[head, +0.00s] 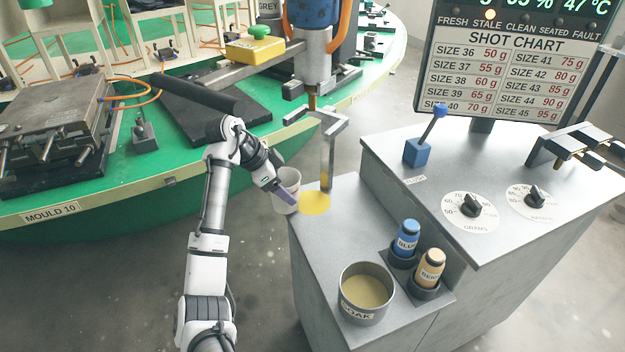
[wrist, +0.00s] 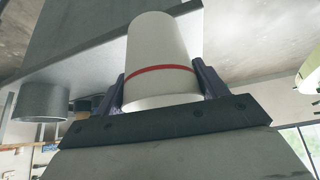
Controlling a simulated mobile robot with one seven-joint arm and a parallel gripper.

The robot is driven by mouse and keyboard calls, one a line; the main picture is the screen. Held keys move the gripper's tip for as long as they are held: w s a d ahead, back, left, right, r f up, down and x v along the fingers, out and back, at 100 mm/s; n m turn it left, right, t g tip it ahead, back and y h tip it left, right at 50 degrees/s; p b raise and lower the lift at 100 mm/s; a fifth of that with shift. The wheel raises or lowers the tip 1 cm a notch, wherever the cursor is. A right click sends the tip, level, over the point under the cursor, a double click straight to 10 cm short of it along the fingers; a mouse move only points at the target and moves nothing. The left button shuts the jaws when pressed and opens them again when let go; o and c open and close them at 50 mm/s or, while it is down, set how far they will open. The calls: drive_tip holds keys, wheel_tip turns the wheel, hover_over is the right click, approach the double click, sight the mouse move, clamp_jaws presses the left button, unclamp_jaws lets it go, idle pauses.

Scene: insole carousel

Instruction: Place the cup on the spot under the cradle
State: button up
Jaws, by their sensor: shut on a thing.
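A white paper cup (head: 286,196) is held in my gripper (head: 283,191) at the left edge of the grey cabinet. In the wrist view the cup (wrist: 163,60) shows a red line around it and sits between the two dark fingers (wrist: 163,86). The round yellow spot (head: 314,203) lies on the cabinet top just right of the cup. The grey metal cradle (head: 329,150) stands on a post behind the spot, its fork under the nozzle of the hanging dispenser head (head: 312,60). Whether the cup's base touches the cabinet cannot be told.
A SOAK pot (head: 366,294) stands at the cabinet's front, with a blue bottle (head: 406,238) and a beige bottle (head: 430,268) in holders behind it. A blue lever (head: 418,150) and dials (head: 471,208) are on the raised right part. The green carousel (head: 120,203) lies left and behind.

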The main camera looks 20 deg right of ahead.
drive_tip(key=d, duration=0.5)
drive_tip(key=d+p, duration=0.1)
drive_tip(key=d, duration=0.1)
drive_tip(key=shift+s+d, duration=0.25)
drive_tip(key=shift+d, duration=0.05)
drive_tip(key=shift+a+f, duration=0.1)
drive_tip(key=shift+f, duration=0.45)
drive_tip(key=o, duration=0.9)
drive_tip(key=shift+o, duration=0.2)
drive_tip(key=b+v, duration=0.1)
drive_tip(key=v, duration=1.1)
drive_tip(key=shift+r, duration=0.2)
